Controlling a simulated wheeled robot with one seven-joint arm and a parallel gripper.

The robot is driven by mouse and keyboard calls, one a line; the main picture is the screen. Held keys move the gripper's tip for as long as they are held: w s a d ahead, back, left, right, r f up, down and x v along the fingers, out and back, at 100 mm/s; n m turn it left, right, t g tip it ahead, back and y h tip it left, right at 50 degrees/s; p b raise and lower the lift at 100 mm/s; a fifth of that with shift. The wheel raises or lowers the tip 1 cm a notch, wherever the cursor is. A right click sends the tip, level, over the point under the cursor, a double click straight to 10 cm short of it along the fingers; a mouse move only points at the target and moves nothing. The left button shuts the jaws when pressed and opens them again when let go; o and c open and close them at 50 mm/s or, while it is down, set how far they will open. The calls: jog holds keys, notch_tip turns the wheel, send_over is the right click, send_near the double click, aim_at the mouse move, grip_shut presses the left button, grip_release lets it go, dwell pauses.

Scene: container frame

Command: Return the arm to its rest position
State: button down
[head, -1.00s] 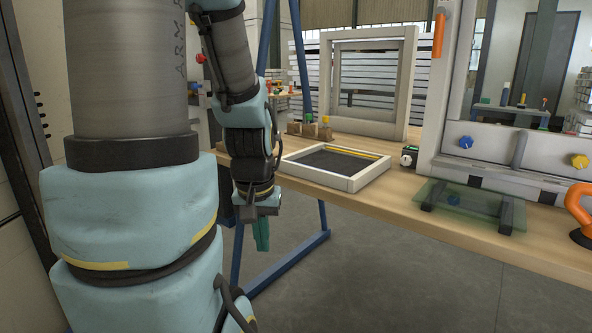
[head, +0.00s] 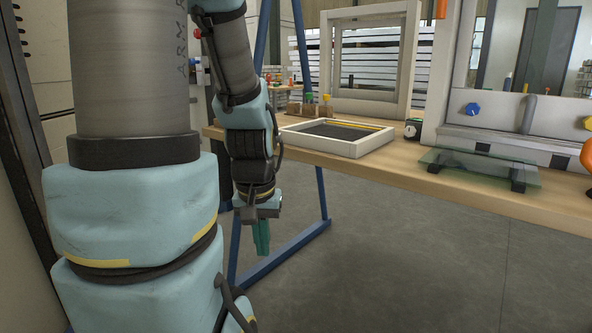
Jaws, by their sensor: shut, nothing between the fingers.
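My arm hangs bent at the left of the head view, its big light-blue and grey links filling that side. My gripper (head: 262,238) points down at the end of the arm, with green fingers close together and nothing between them. It hangs in free air over the floor, to the left of and lower than the wooden workbench (head: 425,190) in the picture, and touches nothing that I can see.
The bench holds a white tray frame (head: 347,148), a glass plate (head: 470,172) on dark supports, an upright white frame (head: 410,60) and small coloured-knob blocks. A blue trestle leg (head: 322,192) stands behind my gripper. Grey floor (head: 400,265) is open in front.

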notch_tip(320, 180, up, 28)
jog(key=p, duration=2.7)
